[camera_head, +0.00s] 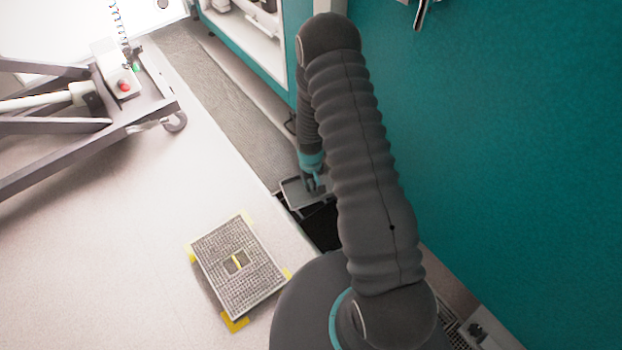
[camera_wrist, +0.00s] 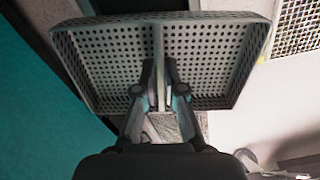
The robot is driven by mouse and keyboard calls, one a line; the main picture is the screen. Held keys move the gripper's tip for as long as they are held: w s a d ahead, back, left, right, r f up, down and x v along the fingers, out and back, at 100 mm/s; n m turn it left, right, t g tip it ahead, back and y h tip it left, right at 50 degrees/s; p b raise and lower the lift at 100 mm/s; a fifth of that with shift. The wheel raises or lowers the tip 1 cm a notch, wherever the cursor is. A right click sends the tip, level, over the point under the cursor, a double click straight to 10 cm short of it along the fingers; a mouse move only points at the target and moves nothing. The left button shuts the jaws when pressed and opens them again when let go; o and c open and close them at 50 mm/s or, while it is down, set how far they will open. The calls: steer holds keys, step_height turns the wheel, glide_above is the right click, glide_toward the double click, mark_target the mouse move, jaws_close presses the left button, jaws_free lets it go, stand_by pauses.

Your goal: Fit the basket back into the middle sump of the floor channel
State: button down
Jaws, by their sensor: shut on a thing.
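The basket (camera_wrist: 205,60) is a grey perforated tray with low walls and a raised bar across its middle. My gripper (camera_wrist: 160,85) is shut on that bar in the wrist view. In the head view the basket (camera_head: 294,192) hangs below my gripper (camera_head: 314,184), partly hidden by my arm. It is over or at the edge of the dark sump opening (camera_head: 322,226) in the floor channel. Whether the basket touches the opening's rim, I cannot tell. My arm hides the right part of the opening.
A grating cover (camera_head: 215,262) with yellow corner marks lies on the pale floor at left. A grey wheeled lift frame (camera_head: 120,120) stands at upper left. The covered channel (camera_head: 235,110) runs up the picture. A teal wall (camera_head: 500,130) stands close on the right.

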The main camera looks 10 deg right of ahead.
steer(key=shift+w+d+f+n+b, duration=0.1)
steer(key=shift+w+f+n+b, duration=0.45)
steer(key=shift+w+f, duration=1.35)
steer(key=shift+w+a+f+n+b, duration=0.1)
steer(key=shift+w+f+n+b, duration=0.5)
steer(key=shift+f, duration=2.55)
steer(key=shift+w+d+f+n+b, duration=0.1)
steer(key=shift+w+f+n+b, duration=0.15)
steer(key=shift+w+f+b, duration=1.6)
steer(key=shift+s+f+p, duration=0.4)
steer(key=shift+f+p, duration=0.25)
steer(key=shift+p, duration=0.35)
